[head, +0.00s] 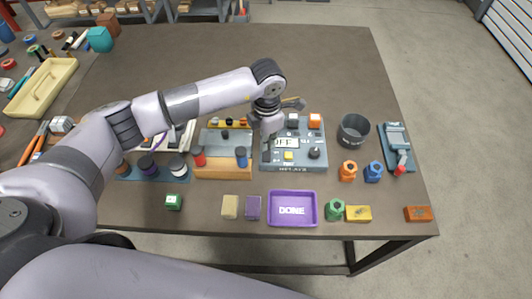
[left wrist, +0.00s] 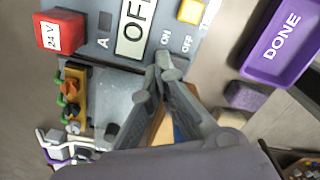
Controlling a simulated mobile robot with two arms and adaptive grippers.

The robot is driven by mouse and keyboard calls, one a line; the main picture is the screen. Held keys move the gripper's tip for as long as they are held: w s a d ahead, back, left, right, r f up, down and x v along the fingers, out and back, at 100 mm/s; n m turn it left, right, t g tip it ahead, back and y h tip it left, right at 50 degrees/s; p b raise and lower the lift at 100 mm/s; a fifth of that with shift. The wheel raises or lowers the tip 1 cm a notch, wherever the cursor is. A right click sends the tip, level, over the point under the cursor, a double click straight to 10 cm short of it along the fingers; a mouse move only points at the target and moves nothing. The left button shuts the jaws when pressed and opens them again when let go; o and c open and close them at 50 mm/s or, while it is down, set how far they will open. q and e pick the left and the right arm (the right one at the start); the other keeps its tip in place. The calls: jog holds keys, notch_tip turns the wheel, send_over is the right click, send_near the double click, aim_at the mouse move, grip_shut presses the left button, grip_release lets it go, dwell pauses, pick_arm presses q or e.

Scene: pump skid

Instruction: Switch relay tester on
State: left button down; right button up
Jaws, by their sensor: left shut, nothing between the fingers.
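The relay tester (head: 318,160) is a blue-grey panel in the middle of the table. Its white display (head: 286,142) reads OFF; the display also shows in the left wrist view (left wrist: 134,28). A yellow square (head: 288,156) and a dark knob (head: 314,152) are on the panel. My left gripper (head: 267,154) is over the tester's left side, fingers pointing down. In the left wrist view its shut, empty fingertips (left wrist: 164,66) are beside the printed ON and OFF labels. They cover that spot, so I cannot tell the switch's position or whether they touch it. My right gripper is out of view.
The purple DONE tray (head: 293,223) lies in front. The table's far part is clear.

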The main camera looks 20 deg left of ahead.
pick_arm(q)
jog(key=shift+f+b, duration=1)
jog(key=shift+f, duration=0.15)
dwell(0.4)
jog(key=shift+s, duration=0.1)
jog(key=shift+r+p, duration=0.65)
jog(key=shift+r, duration=0.25)
jog(key=shift+r+p, duration=1.3)
jog(key=shift+r, duration=1.35)
